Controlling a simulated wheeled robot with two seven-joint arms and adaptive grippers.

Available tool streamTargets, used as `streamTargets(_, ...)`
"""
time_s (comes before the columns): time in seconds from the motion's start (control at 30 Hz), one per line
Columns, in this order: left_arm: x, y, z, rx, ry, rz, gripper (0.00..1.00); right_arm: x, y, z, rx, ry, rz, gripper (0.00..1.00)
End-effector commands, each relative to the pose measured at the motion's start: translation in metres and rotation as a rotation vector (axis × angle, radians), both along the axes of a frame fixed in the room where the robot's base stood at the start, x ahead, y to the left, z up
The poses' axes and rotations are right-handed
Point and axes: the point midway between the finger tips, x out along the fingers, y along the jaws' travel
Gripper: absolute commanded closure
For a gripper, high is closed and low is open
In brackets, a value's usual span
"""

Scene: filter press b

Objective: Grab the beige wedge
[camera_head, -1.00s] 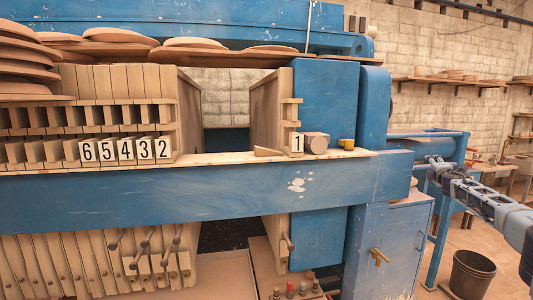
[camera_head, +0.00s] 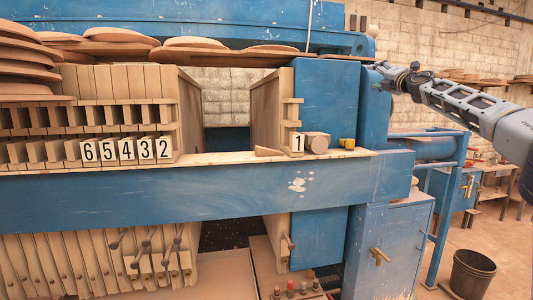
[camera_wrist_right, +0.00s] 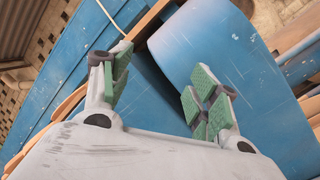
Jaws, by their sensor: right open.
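The beige wedge (camera_head: 267,152) lies on the ledge of the blue beam, just left of the plate marked 1, in the head view. My right gripper (camera_head: 380,77) is at the upper right, beside the rounded blue housing, above and well to the right of the wedge. In the right wrist view its green-padded fingers (camera_wrist_right: 160,90) are spread apart with nothing between them, over blue surfaces. The wedge does not show in the right wrist view. My left gripper is not in view.
The blue housing (camera_head: 375,105) stands between my right gripper and the wedge. Round tan discs (camera_head: 192,43) lie along the top.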

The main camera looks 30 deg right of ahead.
Motion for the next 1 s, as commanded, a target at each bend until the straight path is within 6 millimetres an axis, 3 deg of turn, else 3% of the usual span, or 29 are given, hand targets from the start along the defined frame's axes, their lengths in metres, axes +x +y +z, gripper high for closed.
streamTargets(0.1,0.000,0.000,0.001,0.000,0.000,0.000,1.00,0.014,0.049,0.031,-0.047,0.021,0.073,0.39)
streamTargets(0.3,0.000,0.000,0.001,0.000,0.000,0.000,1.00,0.034,0.138,0.070,-0.116,0.076,0.203,0.39)
streamTargets(0.53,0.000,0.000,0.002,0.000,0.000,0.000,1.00,0.051,0.256,0.094,-0.179,0.190,0.369,0.39)
streamTargets(0.67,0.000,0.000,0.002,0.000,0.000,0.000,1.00,0.057,0.326,0.091,-0.201,0.293,0.466,0.39)
streamTargets(0.8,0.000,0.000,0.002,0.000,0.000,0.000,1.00,0.057,0.393,0.074,-0.197,0.430,0.555,0.39)
streamTargets(1.0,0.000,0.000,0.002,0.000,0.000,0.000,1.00,0.047,0.454,0.036,-0.142,0.637,0.631,0.39)
